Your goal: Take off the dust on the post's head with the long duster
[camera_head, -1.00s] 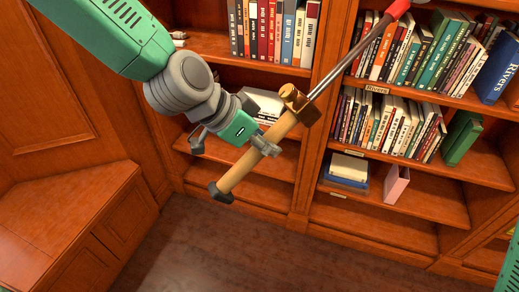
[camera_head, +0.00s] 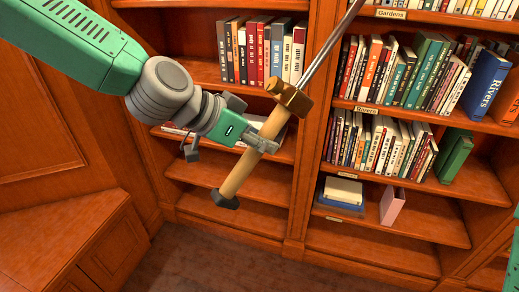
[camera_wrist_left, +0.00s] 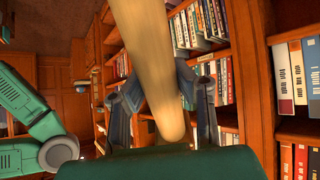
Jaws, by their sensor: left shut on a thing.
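The long duster (camera_head: 250,160) has a pale wooden handle with a dark end cap, a brass collar and a thin steel rod. The rod rises to the upper right and leaves the head view at the top, so its far end is hidden. My left gripper (camera_head: 258,143) is shut on the handle below the collar and holds the duster tilted, clear of the shelves. In the left wrist view the handle (camera_wrist_left: 155,60) runs between the fingers. The post's head and its dust are not in view. My right gripper is out of view.
A wooden bookcase (camera_head: 302,185) with rows of books stands behind the duster. A wooden bench-like cabinet (camera_head: 60,245) is at the lower left. Some dark floor (camera_head: 200,262) is bare.

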